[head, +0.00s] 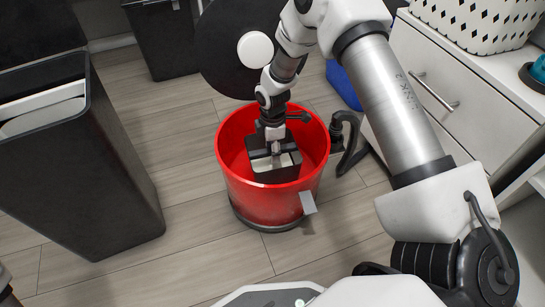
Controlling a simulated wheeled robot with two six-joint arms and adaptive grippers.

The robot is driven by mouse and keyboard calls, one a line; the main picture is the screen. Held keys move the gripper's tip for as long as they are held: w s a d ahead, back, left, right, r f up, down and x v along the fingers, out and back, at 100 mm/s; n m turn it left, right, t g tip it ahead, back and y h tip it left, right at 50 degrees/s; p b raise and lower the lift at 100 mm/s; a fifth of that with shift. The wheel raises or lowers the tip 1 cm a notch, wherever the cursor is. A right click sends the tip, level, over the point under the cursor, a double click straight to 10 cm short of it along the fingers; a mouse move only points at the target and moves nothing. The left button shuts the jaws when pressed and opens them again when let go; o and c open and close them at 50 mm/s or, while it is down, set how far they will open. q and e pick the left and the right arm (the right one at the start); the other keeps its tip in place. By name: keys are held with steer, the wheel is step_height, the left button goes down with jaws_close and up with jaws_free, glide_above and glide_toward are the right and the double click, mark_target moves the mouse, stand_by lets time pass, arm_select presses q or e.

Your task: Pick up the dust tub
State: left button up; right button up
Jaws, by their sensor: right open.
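A small dark box-shaped tub (261,174) with a pale inside sits within a round red bin (265,203); it looks like the dust tub. My right gripper (275,147) reaches down into the bin from above. Its open fingers are at the tub's back part, and the arm comes in from the upper right. I cannot tell whether the fingers touch the tub. The tub's lower part is hidden inside the bin. My left gripper is not in view.
A black disc with a white round centre (255,50) stands behind the red bin. A tall black bin (110,190) is at left, another (165,50) at the back. White drawers (425,75) with a spotted basket (475,22) stand at right. Wooden floor in front is clear.

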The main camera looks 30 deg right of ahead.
step_height(320, 180, down, 2)
steer(key=shift+f, duration=0.2)
steer(key=shift+r, duration=0.15)
steer(key=shift+c, duration=0.7)
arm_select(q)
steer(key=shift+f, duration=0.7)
arm_select(e)
jaws_close()
steer(key=shift+r, duration=0.1)
step_height(320, 180, up, 10)
steer(key=p, duration=0.6)
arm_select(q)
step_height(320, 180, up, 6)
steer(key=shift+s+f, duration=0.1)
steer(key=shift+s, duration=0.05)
